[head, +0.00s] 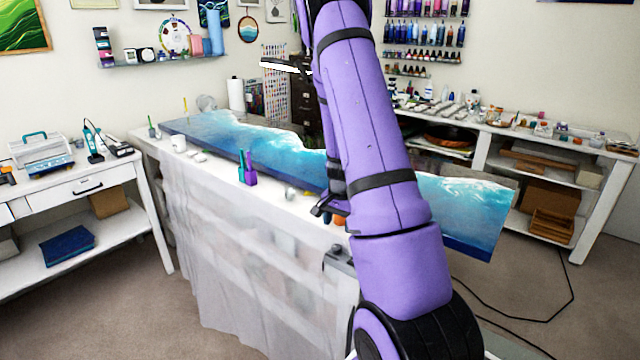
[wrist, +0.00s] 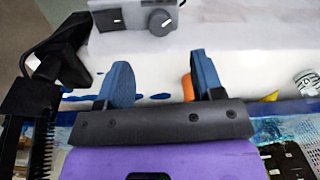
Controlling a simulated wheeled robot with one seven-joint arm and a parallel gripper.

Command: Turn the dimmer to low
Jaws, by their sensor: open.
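The dimmer is a grey box (wrist: 135,44) at the top of the wrist view, with a round black knob (wrist: 160,21) on its right part and a black panel with a small white mark on its left. A small pale mark shows on the knob; its exact setting is too small to tell. In the head view the dimmer (head: 341,258) sits at the front edge of the white-draped table, beside my arm. My gripper (wrist: 158,60) is open with two blue fingers apart and nothing between their tips. The knob lies beyond the fingertips, untouched. In the head view the fingers are mostly hidden by my arm.
A long blue-and-white resin slab (head: 225,135) lies on the draped table (head: 210,215). A purple cup (head: 250,178) and small items stand along its front edge. An orange object (wrist: 187,87) is close to my right finger. A black object (wrist: 62,50) is at left.

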